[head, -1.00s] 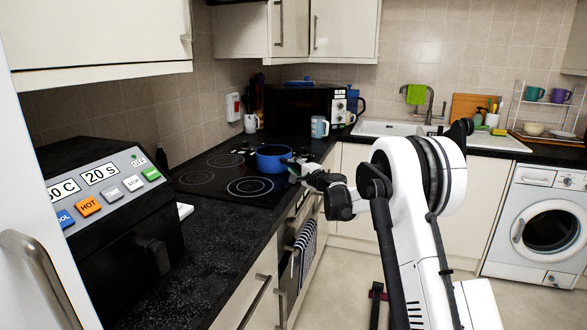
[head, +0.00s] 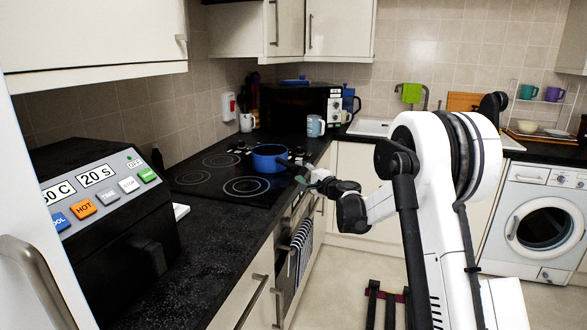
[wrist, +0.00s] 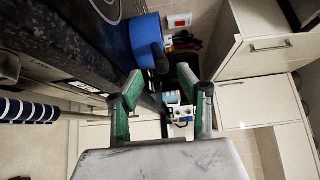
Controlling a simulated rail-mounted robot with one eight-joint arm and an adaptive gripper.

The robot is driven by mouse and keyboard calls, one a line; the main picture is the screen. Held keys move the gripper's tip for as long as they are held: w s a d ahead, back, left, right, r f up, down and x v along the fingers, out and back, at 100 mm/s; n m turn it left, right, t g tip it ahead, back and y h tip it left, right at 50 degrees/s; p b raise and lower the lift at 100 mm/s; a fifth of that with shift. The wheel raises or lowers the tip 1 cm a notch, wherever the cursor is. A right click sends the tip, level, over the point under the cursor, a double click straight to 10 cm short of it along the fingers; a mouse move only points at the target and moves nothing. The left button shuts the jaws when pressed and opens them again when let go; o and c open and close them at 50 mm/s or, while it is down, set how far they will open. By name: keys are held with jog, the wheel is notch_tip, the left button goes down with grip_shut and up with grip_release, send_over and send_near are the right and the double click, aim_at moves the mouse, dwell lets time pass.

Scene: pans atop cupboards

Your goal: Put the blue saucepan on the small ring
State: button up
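The blue saucepan (head: 268,158) stands upright on the black hob (head: 214,188), at its far right, with its dark handle pointing right. It hides whatever ring lies beneath it. Three rings show bare: a larger near-right one (head: 247,186), a smaller near-left one (head: 193,177) and a far-left one (head: 221,160). My gripper (head: 308,179) is just right of the handle's end, beyond the counter edge. In the wrist view, my gripper (wrist: 158,80) has its green-padded fingers apart with nothing between them. The saucepan (wrist: 144,40) and its handle lie beyond the fingertips, apart from them.
Mugs (head: 315,126) and a dark microwave (head: 292,106) stand beyond the hob. A black appliance with buttons (head: 110,215) stands on the near counter. A striped towel (head: 301,247) hangs at the oven front. The floor to the right is open.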

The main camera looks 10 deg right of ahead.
jog(key=s+a+r+n+g, duration=0.2)
jog(key=s+a+r+n, duration=0.1)
jog(key=s, duration=0.6)
jog(key=s+a+r+n+g, duration=0.2)
jog(key=s+a, duration=0.1)
jog(key=s, duration=0.7)
jog(key=s+a+r+n+g, duration=0.2)
jog(key=s+a+r+n, duration=0.1)
jog(key=s, duration=0.6)
jog(key=s+d+f+n+g+h, duration=0.1)
jog(key=s+f+n+h, duration=0.1)
jog(key=s, duration=0.8)
jog(key=s+d+f+n+g+h, duration=0.1)
jog(key=s+f, duration=0.3)
jog(key=s, duration=0.6)
jog(key=s+d+f+n+g+h, duration=0.1)
jog(key=s+d+f+n+h, duration=0.1)
jog(key=s, duration=0.8)
jog(key=shift+s+f+n+g+h, duration=0.3)
jog(key=shift+f+n+h, duration=0.2)
jog(key=shift+f+h, duration=0.2)
jog(key=shift+d, duration=0.1)
jog(key=shift+r+p, duration=0.3)
jog(key=shift+p, duration=0.15)
